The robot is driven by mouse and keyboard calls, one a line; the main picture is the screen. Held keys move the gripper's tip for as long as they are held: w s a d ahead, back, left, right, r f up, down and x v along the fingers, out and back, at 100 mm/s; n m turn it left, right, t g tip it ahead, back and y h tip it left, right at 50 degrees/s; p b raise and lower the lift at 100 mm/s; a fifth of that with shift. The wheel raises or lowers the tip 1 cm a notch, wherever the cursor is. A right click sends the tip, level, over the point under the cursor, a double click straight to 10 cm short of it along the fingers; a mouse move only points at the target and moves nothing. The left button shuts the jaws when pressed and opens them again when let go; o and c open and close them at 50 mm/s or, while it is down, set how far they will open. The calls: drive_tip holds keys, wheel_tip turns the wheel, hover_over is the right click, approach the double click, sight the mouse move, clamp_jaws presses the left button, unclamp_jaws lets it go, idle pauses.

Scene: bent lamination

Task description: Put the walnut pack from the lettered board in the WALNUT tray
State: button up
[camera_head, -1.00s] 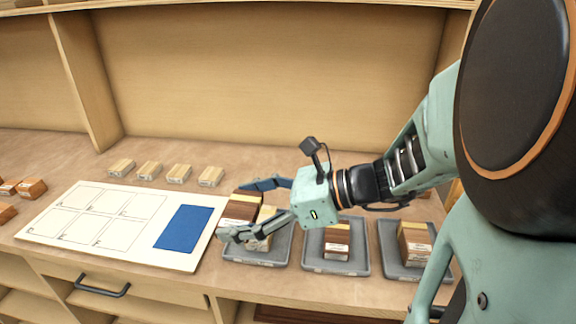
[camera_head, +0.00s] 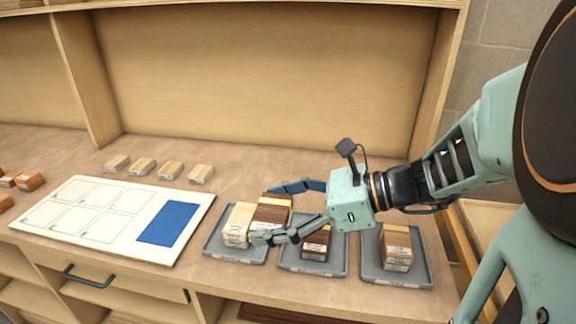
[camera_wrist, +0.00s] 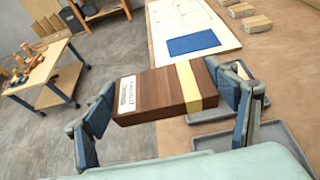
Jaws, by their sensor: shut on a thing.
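My gripper (camera_head: 268,213) is shut on a walnut pack (camera_head: 272,210), a dark brown block with a pale yellow band and a white label. The pack also shows between the fingers in the wrist view (camera_wrist: 152,93). It is held above the gap between the left tray (camera_head: 225,254) and the middle tray (camera_head: 300,267). The left tray holds a pale pack (camera_head: 238,225). The middle tray holds a dark brown pack (camera_head: 315,244). The right tray (camera_head: 408,276) holds a mid-brown pack (camera_head: 396,248). The tray lettering is too small to read.
The white lettered board (camera_head: 140,195) with a blue patch (camera_head: 168,222) lies left of the trays, its outlined cells empty. Several pale blocks (camera_head: 171,171) stand behind it. Reddish packs (camera_head: 28,181) sit at the far left. The bench's front edge runs close before the trays.

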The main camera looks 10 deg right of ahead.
drive_tip(key=w+d+f+b, duration=0.1)
drive_tip(key=w+d+f, duration=0.35)
drive_tip(key=d, duration=0.25)
drive_tip(key=b, duration=0.1)
hover_over(317, 235)
drive_tip(key=f, duration=0.4)
drive_tip(key=shift+s+a+f, duration=0.15)
drive_tip(key=shift+s+a, duration=0.1)
drive_tip(key=shift+a, duration=0.1)
drive_tip(key=shift+w+d+f, duration=0.1)
drive_tip(key=shift+d+f, duration=0.1)
drive_tip(key=shift+f, duration=0.05)
drive_tip(key=shift+w+d+f+b, duration=0.15)
drive_tip(key=shift+f+b, duration=0.25)
drive_tip(key=shift+f, duration=1.3)
drive_tip(key=shift+f, duration=0.1)
drive_tip(key=shift+f, duration=0.15)
drive_tip(key=o, duration=1.2)
